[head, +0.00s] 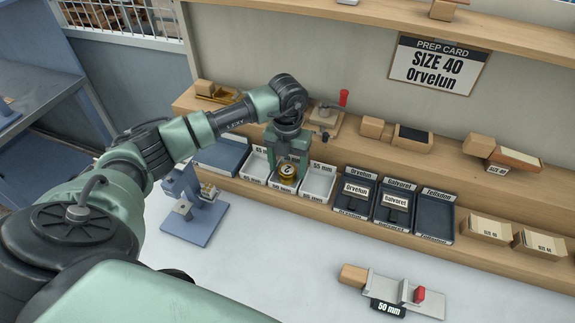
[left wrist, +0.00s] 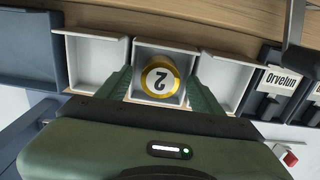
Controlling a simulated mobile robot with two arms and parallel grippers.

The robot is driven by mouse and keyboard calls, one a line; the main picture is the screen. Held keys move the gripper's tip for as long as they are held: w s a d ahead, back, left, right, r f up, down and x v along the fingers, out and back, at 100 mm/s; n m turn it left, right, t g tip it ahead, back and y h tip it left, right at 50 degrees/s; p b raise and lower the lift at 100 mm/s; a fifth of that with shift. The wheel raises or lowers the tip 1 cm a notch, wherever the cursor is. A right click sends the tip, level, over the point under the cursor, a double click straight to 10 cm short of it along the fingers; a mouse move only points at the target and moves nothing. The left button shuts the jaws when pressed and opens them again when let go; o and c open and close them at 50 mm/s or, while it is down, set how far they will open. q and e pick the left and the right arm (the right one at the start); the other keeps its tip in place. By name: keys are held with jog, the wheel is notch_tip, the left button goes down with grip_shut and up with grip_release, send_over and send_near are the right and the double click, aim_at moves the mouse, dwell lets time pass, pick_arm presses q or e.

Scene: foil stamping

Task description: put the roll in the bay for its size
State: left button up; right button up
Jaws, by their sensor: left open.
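My left gripper (head: 288,160) points down over this bay. Its green fingers are open, one on each side of the roll, with gaps visible. The left white bay (head: 254,164) and the right white bay (head: 318,181) look empty. Their small mm labels are hard to read. My right gripper is not in view.
A blue stand (head: 195,212) is at the left. A gauge (head: 405,293) marked 50 mm lies in front. A prep card (head: 438,65) reads SIZE 40 Orvelun.

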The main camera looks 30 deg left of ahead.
aim_at(288, 169)
pick_arm(q)
notch_tip(288, 169, up, 12)
jog(key=b, duration=0.3)
jog(key=shift+r+b, duration=0.15)
jog(key=shift+b, duration=0.2)
